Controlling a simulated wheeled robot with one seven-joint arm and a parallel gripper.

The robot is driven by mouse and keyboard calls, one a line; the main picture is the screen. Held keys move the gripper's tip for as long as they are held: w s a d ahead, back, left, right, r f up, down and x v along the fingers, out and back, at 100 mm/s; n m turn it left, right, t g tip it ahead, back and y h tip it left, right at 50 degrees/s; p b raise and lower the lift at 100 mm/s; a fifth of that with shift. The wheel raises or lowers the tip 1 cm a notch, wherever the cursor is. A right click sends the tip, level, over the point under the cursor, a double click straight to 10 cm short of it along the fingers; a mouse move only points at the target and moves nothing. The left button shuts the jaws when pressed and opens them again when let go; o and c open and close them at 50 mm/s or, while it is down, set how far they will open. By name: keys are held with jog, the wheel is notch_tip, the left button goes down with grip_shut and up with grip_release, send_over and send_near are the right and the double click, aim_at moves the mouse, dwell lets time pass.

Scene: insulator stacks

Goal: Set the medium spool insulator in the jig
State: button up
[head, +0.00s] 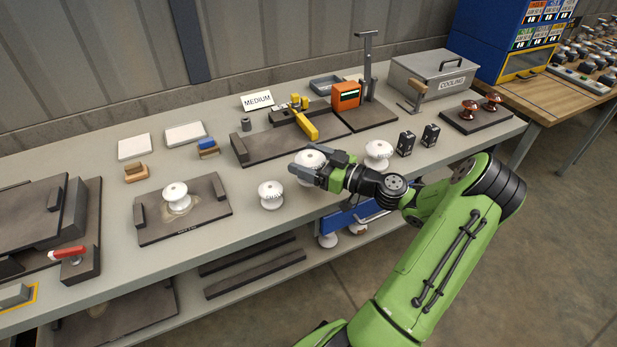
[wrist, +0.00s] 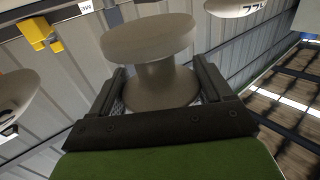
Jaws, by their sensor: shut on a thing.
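My gripper (head: 307,166) is shut on a white spool insulator (head: 311,157) near the middle of the bench. In the wrist view the held spool (wrist: 151,40) has its waist between the two fingers, with its wide flange beyond them. Whether it touches the bench is hard to tell. A dark fixture plate (head: 262,151) with a yellow-handled clamp (head: 305,122) lies behind my gripper, a "MEDIUM" sign (head: 257,101) behind it. Other white spools stand left (head: 271,194) and right (head: 378,154) of my gripper. A further spool (head: 176,197) stands on a dark plate (head: 213,207) at left.
Two small black blocks (head: 406,143) (head: 430,135) stand right of the right spool. An orange-faced device (head: 346,95) and a tall post (head: 366,65) stand behind. A grey "COOLING" box (head: 434,76) is at back right.

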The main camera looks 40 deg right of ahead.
jog(key=shift+f+b, duration=0.95)
jog(key=shift+f, duration=1.1)
jog(key=o, duration=1.3)
jog(key=shift+p, duration=0.3)
